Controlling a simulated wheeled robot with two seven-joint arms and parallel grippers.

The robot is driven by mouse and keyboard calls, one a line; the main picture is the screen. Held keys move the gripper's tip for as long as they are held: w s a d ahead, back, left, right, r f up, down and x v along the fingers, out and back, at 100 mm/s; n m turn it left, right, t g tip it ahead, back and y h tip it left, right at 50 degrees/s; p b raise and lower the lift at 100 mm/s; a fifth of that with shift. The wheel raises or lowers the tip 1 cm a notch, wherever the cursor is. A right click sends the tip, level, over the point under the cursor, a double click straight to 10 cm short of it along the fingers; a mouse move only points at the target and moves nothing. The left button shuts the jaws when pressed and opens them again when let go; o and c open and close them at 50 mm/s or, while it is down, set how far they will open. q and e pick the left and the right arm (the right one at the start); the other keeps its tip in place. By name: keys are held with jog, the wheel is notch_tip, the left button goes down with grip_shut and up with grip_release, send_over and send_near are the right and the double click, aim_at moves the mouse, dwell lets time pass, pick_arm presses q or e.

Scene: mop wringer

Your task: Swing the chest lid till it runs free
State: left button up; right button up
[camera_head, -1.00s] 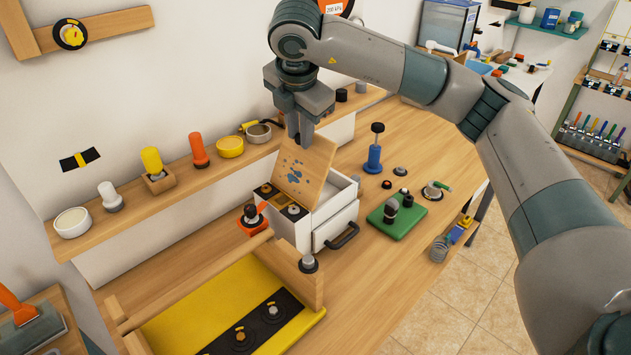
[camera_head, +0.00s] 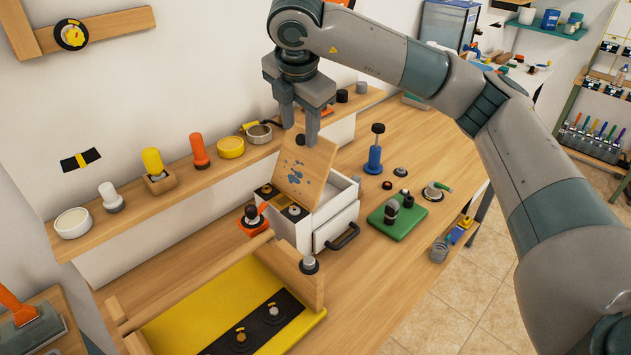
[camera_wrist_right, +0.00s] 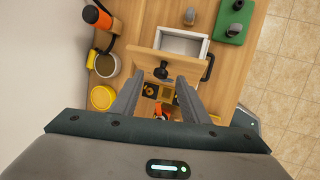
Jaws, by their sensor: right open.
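The white chest (camera_head: 326,232) stands on the workbench with its wooden lid (camera_head: 306,170) raised and leaning at a steep angle. The lid has blue blotches on its face and a black knob (camera_head: 300,140) near its upper edge. My right gripper (camera_head: 300,128) is open at the top of the lid, its two fingers apart around the knob's place. In the right wrist view the lid (camera_wrist_right: 182,68) and its dark knob (camera_wrist_right: 161,72) lie between the open fingertips (camera_wrist_right: 157,82). I cannot tell whether a finger touches the knob. My left gripper is not in view.
A wall shelf (camera_head: 140,199) with bottles and bowls runs behind the chest. A blue plunger-like tool (camera_head: 375,158) and a green board (camera_head: 398,218) stand to the right. A yellow panel (camera_head: 200,300) in a wooden frame is in front.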

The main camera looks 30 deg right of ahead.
jog(key=shift+v, duration=2)
